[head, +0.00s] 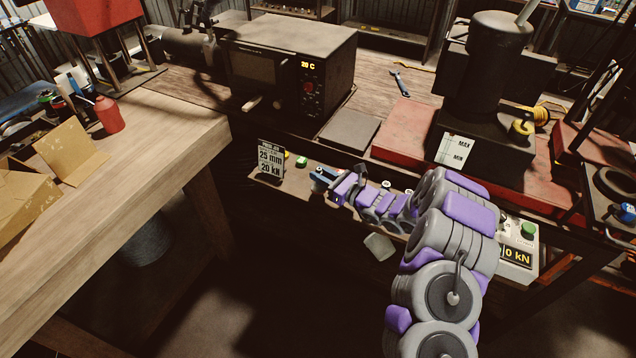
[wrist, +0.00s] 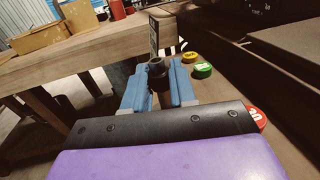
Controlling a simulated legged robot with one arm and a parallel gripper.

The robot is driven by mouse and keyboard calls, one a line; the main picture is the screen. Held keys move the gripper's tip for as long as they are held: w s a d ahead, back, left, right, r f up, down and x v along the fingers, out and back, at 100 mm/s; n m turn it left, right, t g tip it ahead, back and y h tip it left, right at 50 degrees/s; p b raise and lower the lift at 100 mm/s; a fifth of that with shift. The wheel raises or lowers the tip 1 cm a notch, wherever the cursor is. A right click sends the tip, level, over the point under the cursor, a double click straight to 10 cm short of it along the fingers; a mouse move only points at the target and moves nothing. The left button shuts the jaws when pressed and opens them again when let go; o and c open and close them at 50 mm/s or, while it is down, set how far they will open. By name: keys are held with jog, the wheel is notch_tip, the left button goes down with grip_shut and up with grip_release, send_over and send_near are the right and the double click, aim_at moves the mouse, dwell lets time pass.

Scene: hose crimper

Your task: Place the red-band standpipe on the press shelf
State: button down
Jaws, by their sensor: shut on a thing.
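My gripper (head: 322,174) is above the narrow front shelf (head: 268,178), just right of the small sign. In the wrist view, its two blue fingers (wrist: 157,80) are shut on a dark, hollow-topped cylindrical piece (wrist: 156,66). No red band shows on this piece, so I cannot confirm that it is the red-band standpipe. Its lower end is hidden, and I cannot tell whether it touches the shelf. In the wrist view a yellow cap (wrist: 190,57), a green cap (wrist: 203,70) and a red cap (wrist: 256,118) sit to the right of the fingers.
The sign (head: 271,158) reads 25 mm and 20 kN. A dark oven (head: 287,62) stands behind the shelf. A box with a kN display and green button (head: 518,246) is at the right. A wooden table (head: 150,130) with cardboard is at the left, with a gap between.

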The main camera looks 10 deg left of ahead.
aim_at(316, 189)
jog(key=shift+w+d+r, duration=0.15)
jog(key=shift+w+d, duration=0.2)
jog(key=shift+d, duration=0.15)
jog(key=shift+w+f, duration=0.1)
jog(key=shift+f, duration=0.2)
jog(key=f, duration=0.1)
jog(key=a+f+b, duration=0.1)
jog(key=f, duration=0.1)
jog(key=shift+a+f, duration=0.1)
jog(key=shift+a, duration=0.35)
jog(key=c, duration=1.3)
grip_release()
jog(key=shift+d, duration=0.1)
jog(key=o, duration=0.3)
jog(key=shift+d, duration=0.5)
jog(key=shift+o, duration=0.5)
jog(key=shift+d, duration=0.15)
